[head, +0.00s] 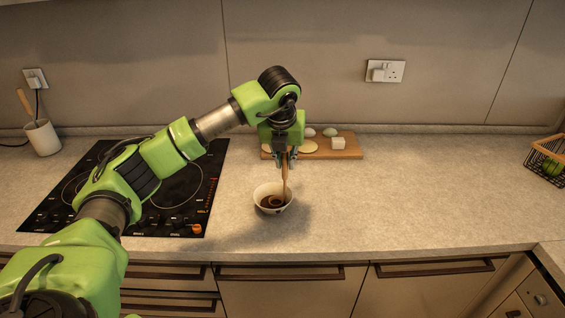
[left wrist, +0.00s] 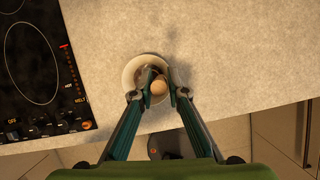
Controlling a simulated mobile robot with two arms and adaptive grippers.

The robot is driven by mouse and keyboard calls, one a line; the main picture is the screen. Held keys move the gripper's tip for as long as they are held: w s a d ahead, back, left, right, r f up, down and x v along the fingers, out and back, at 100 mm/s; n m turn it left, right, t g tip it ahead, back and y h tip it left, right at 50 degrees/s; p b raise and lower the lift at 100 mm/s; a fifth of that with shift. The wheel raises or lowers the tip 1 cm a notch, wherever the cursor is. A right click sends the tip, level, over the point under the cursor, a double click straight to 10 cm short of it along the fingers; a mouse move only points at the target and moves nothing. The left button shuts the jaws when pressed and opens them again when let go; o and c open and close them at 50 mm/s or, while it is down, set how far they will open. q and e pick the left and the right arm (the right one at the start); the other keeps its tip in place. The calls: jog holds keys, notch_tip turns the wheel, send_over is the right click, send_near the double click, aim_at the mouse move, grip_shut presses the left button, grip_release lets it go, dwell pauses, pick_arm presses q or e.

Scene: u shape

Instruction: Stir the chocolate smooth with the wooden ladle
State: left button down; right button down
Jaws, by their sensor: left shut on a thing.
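A white bowl (head: 260,192) of dark brown chocolate (head: 271,202) stands on the counter, right of the hob. My left gripper (head: 286,158) is above the bowl, pointing down, shut on the wooden ladle (head: 285,179). The ladle is nearly upright and its lower end reaches into the bowl. In the left wrist view the bowl's rim (left wrist: 129,72) shows behind the fingertips, and the round end of the ladle's handle (left wrist: 158,87) sits between the fingers. The ladle's lower end is hidden in that view. My right gripper is in neither view.
A black hob (head: 180,195) lies left of the bowl. A white utensil pot (head: 42,138) stands far left, a wire basket (head: 548,158) far right. The counter right of the bowl is clear.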

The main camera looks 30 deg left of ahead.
pick_arm(q)
jog(key=shift+w+a, duration=0.35)
jog(key=shift+w, duration=0.15)
jog(key=shift+s+d+b, duration=0.5)
jog(key=shift+s+d, duration=0.2)
jog(key=shift+s, duration=0.25)
jog(key=shift+w+a, duration=0.7)
jog(key=shift+w, duration=0.25)
jog(key=shift+s+a+f, duration=0.1)
jog(key=shift+s+a, duration=0.05)
jog(key=shift+s, duration=0.7)
